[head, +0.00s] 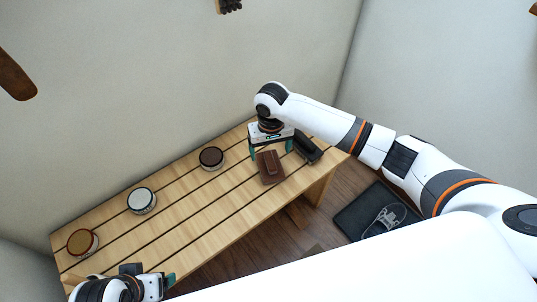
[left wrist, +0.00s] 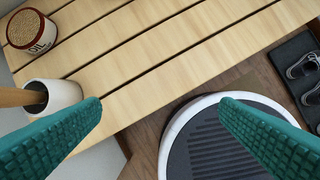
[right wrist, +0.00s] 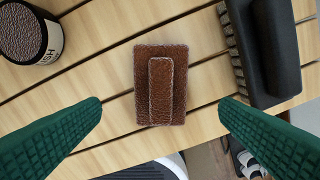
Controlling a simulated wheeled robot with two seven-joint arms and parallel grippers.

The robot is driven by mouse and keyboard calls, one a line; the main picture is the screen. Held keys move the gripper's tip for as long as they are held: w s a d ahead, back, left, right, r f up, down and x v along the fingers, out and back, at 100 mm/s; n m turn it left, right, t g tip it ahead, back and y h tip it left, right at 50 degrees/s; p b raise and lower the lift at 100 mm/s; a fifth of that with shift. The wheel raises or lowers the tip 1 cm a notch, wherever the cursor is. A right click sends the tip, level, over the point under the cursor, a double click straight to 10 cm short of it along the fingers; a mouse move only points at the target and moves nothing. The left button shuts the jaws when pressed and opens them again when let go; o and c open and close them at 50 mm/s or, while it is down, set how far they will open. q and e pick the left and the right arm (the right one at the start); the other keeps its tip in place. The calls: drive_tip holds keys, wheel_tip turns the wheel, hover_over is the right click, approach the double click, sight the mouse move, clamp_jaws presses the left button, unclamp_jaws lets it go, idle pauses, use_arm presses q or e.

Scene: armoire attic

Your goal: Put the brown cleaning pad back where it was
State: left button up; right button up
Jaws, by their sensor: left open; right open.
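The brown cleaning pad (head: 270,167) lies flat on the slatted wooden bench (head: 180,190), near its right end. It has a smaller raised brown block on top. My right gripper (head: 271,150) is open over the bench beside the pad. In the right wrist view the pad (right wrist: 160,85) shows between the open fingers (right wrist: 160,106), with bare wood on both sides, and nothing is gripped. My left gripper (head: 158,284) is at the bench's near left end. In the left wrist view its fingers (left wrist: 160,102) are open and empty.
A black brush (head: 307,148) lies right of the pad. Tins with dark (head: 211,157), white (head: 142,199) and tan (head: 82,241) tops stand leftward. A white cup (left wrist: 62,98) holds a wooden handle. Shoes (head: 388,216) rest on a dark floor mat (head: 352,222).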

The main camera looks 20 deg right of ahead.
sight(270, 161)
wheel_tip(270, 161, up, 3)
drive_tip(key=shift+f+p, duration=0.15)
drive_tip(key=shift+p, duration=0.15)
use_arm(q)
drive_tip(key=x, duration=0.3)
drive_tip(key=shift+w+r, duration=0.1)
drive_tip(key=shift+a, duration=0.3)
use_arm(e)
drive_tip(key=s+a+f+n+t+y, duration=0.25)
drive_tip(key=s+a, duration=0.35)
drive_tip(key=s, duration=0.6)
use_arm(q)
drive_tip(key=shift+d, duration=0.1)
use_arm(e)
drive_tip(key=s+d+f+h, duration=0.1)
drive_tip(key=s+d+h, duration=0.1)
drive_tip(key=s+d, duration=0.9)
drive_tip(key=shift+s+d+t, duration=0.3)
drive_tip(key=shift+s+t, duration=0.15)
drive_tip(key=shift+s, duration=0.3)
